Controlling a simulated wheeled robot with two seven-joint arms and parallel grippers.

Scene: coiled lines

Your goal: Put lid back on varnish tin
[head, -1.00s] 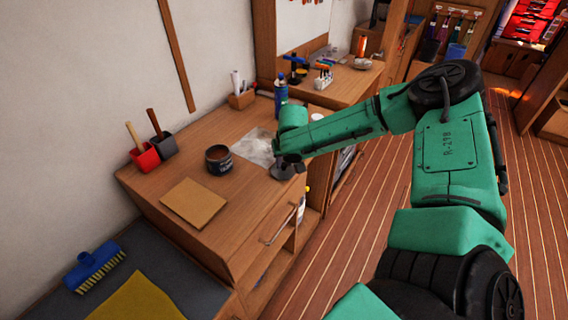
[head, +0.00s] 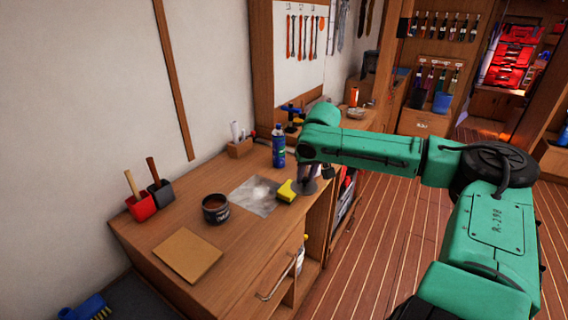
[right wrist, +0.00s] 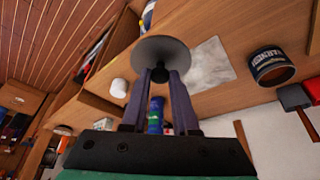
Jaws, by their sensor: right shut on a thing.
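The varnish tin (head: 215,209) stands open on the wooden counter, dark with a label band and brown inside. It also shows at the right of the right wrist view (right wrist: 272,68). My right gripper (right wrist: 160,77) is shut on the knob of a round grey lid (right wrist: 160,52). In the head view the lid (head: 307,187) hangs near the counter's front edge, right of the tin and clear of it. The arm partly hides my right gripper (head: 310,172) there. My left gripper is not in view.
A blue bottle (head: 278,147) stands behind. A tan square board (head: 188,255) lies in front of the tin.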

